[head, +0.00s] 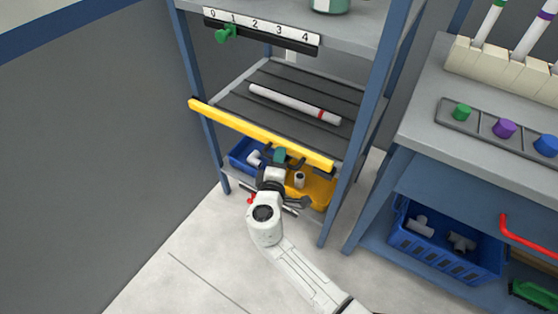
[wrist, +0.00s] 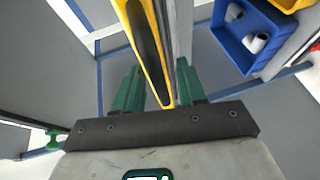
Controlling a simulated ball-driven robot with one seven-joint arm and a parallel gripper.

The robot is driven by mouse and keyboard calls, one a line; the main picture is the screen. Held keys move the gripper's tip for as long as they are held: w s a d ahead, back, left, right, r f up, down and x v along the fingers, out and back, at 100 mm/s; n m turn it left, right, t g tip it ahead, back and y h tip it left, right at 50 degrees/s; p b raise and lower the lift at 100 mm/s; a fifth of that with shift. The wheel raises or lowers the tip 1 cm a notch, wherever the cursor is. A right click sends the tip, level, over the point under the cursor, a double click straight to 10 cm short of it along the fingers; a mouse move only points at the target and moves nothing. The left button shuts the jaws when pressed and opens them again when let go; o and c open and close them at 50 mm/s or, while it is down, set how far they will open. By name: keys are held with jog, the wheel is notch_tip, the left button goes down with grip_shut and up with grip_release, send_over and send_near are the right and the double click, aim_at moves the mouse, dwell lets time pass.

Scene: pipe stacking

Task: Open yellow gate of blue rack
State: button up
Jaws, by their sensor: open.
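The yellow gate (head: 240,123) is a long bar across the front of the middle shelf of the blue rack (head: 372,95). It slopes down to the right in the head view. My gripper (head: 280,155) is at the gate's lower edge, right of its middle. In the wrist view the yellow gate (wrist: 150,60) runs between the two green fingers of my gripper (wrist: 158,68), which stand apart on either side. I cannot tell whether either finger touches it. A white pipe with a red band (head: 295,104) lies on the dark shelf behind the gate.
Below the gate are a blue bin (head: 238,158) and a yellow bin (head: 322,190) with pipe fittings. A numbered scale with a green knob (head: 226,34) is on the upper shelf. A workbench (head: 420,128) stands right; open floor lies left.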

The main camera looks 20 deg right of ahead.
jog(key=shift+c, duration=0.5)
grip_shut()
